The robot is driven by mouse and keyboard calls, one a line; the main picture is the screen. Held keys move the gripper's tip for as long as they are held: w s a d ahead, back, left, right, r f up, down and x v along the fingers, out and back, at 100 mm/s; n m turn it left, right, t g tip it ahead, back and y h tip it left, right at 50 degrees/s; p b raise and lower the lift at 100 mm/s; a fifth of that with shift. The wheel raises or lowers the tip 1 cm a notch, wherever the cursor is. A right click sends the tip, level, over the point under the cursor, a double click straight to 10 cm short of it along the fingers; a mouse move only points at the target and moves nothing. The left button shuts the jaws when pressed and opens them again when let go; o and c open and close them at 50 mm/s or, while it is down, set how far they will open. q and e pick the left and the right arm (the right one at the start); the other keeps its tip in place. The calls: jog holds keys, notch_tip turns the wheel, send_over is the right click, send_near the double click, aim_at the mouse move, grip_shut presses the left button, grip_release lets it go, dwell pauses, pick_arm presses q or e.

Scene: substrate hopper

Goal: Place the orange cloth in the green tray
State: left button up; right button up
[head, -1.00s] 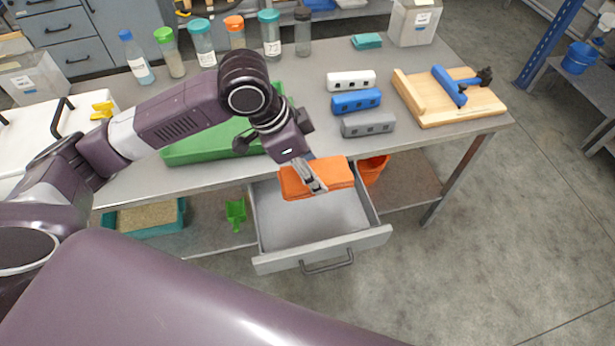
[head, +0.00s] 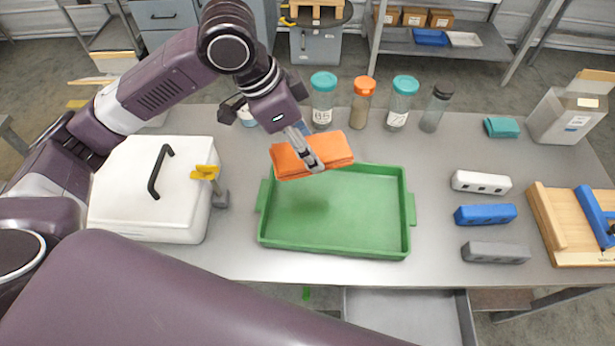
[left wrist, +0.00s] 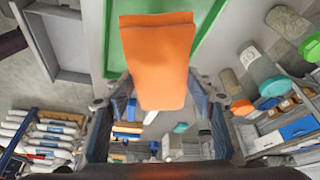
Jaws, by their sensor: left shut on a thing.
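The orange cloth (head: 318,153) is a folded block held in my left gripper (head: 309,158), above the back left part of the green tray (head: 347,252). In the left wrist view the cloth (left wrist: 157,55) sits between the gripper's fingers (left wrist: 150,110), with the green tray (left wrist: 207,35) behind it. The tray lies flat on the grey table and its visible floor is empty, with a shadow on it. The cloth hides part of the tray's back rim. My right gripper is not in view.
A white box with a black handle (head: 135,195) stands left of the tray. Several capped bottles (head: 362,100) line the table's back. White, blue (head: 485,215) and grey blocks lie to the right, near a wooden board (head: 570,225). An open drawer (head: 405,318) is below the front edge.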

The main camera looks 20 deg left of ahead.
pick_arm(q)
jog(key=shift+w+a+r, duration=0.1)
jog(key=shift+w+a, duration=0.1)
jog(key=shift+a, duration=0.15)
jog(key=shift+a+f, duration=0.1)
jog(key=shift+f, duration=0.25)
jog(key=f, duration=1.3)
jog(key=shift+s+f, duration=0.2)
jog(key=shift+f, duration=0.15)
jog(key=shift+d+f, duration=0.2)
jog(key=shift+f, duration=0.3)
notch_tip(320, 180, down, 4)
jog(key=shift+f, duration=0.1)
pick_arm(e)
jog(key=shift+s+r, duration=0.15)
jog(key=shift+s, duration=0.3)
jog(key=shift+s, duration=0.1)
